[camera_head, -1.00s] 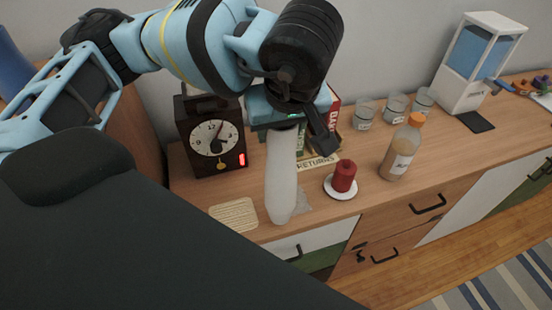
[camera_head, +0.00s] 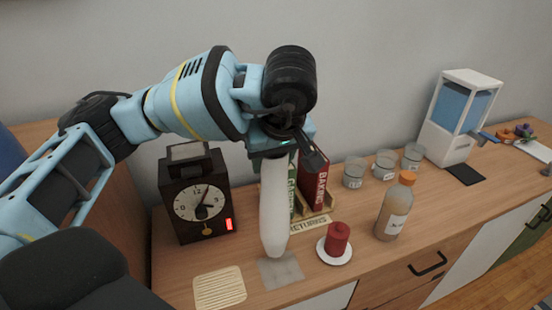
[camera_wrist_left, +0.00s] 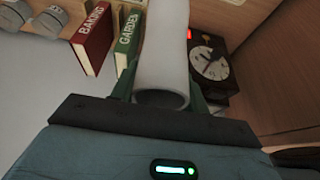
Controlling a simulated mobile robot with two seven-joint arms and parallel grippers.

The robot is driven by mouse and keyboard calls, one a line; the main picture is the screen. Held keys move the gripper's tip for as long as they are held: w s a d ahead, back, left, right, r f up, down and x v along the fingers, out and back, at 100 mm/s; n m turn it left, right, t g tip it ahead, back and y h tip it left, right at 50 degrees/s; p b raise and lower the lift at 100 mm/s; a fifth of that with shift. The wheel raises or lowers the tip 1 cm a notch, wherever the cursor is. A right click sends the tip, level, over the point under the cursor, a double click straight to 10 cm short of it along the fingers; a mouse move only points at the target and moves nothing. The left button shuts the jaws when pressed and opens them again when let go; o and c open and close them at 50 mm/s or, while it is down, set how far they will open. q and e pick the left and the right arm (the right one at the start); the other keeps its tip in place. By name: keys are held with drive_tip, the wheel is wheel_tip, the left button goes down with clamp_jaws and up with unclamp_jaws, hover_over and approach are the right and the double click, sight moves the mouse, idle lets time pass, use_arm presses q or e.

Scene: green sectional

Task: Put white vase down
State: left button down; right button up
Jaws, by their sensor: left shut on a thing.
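The white vase (camera_head: 274,208) is tall and slim and hangs upright below my left gripper (camera_head: 276,153) in the head view. The left gripper is shut on the vase near its top. In the left wrist view the vase (camera_wrist_left: 164,50) sits between the two fingers, with its open mouth toward the camera. The vase's lower end shows over or at a grey square mat (camera_head: 281,270) on the wooden cabinet top; I cannot tell whether it touches. My right gripper is not in view.
A dark clock (camera_head: 198,200) stands left of the vase. Books (camera_head: 313,182) in a wooden holder stand close behind it. A red candle (camera_head: 337,240) on a white plate, a bottle (camera_head: 394,210) and glasses (camera_head: 385,164) stand right. A woven coaster (camera_head: 219,288) lies front left.

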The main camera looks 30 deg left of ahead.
use_arm(q)
drive_tip(key=w, duration=0.1)
drive_tip(key=w+a, duration=0.1)
drive_tip(key=w, duration=0.1)
drive_tip(key=w+a, duration=0.1)
drive_tip(key=w, duration=0.1)
drive_tip(key=shift+w+a+f, duration=0.15)
drive_tip(key=shift+a, duration=0.1)
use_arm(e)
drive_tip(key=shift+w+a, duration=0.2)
use_arm(q)
drive_tip(key=x, duration=0.3)
drive_tip(key=shift+d+f, duration=0.25)
drive_tip(key=shift+f, duration=0.1)
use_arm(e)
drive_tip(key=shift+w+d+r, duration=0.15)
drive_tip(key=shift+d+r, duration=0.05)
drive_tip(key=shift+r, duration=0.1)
use_arm(q)
drive_tip(key=shift+f, duration=0.2)
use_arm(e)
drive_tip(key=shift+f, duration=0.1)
use_arm(q)
drive_tip(key=c, duration=0.7)
unclamp_jaws()
drive_tip(key=shift+f, duration=0.1)
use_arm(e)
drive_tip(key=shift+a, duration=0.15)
